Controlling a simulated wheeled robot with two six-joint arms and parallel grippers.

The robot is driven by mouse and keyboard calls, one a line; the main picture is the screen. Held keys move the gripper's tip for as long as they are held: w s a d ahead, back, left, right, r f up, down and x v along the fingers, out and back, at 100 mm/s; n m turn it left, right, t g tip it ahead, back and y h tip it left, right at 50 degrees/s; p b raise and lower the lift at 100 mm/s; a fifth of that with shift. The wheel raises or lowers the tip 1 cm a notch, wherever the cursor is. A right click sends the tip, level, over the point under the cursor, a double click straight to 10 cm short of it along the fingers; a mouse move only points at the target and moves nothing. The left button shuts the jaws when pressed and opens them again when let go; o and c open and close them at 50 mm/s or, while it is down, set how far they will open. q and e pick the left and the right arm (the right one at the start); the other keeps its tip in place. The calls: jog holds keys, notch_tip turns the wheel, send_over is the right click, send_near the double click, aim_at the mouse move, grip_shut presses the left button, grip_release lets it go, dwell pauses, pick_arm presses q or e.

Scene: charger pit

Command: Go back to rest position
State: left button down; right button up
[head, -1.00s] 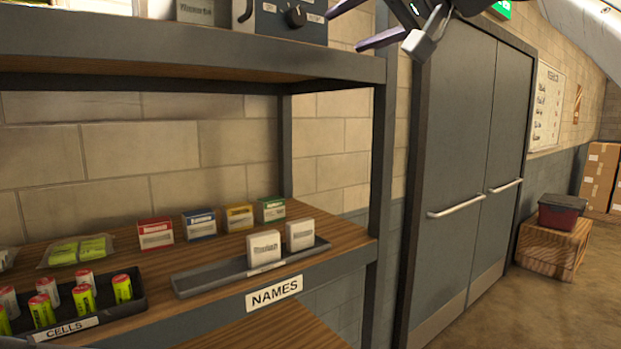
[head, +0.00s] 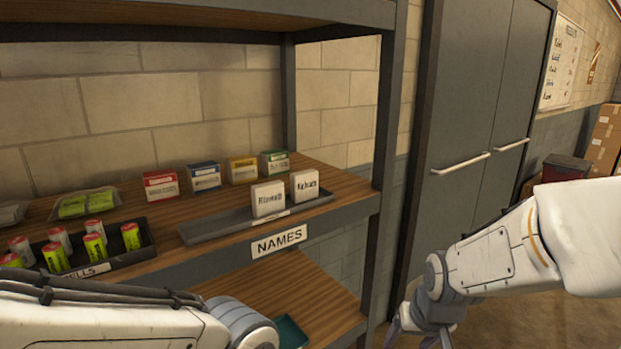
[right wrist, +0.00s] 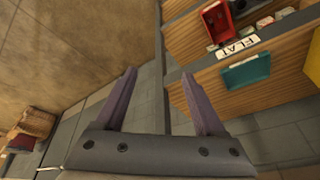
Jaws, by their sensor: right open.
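My left arm (head: 110,318) lies across the lower left of the head view. Its gripper is outside the picture.
The shelf unit (head: 345,222) holds a NAMES tray (head: 215,228) with two white blocks, a CELLS tray (head: 140,256) with several cells, and small coloured boxes. A teal tray (right wrist: 246,72) and red bin (right wrist: 216,20) sit lower.

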jog(key=s+f+g, duration=0.1)
jog(key=s+f, duration=0.3)
jog(key=s, duration=0.2)
jog(key=s+a+r+n+g, duration=0.1)
jog(key=s+a+r+n, duration=0.2)
jog(key=s+a, duration=0.3)
jog(key=s+a+r+n+g, duration=0.1)
jog(key=s+a+r+n, duration=0.1)
jog(key=s+a+n, duration=0.3)
jog(key=shift+s+a+r+g+y, duration=0.3)
jog(key=shift+s+a+r+g, duration=0.1)
jog(key=shift+s+a, duration=0.7)
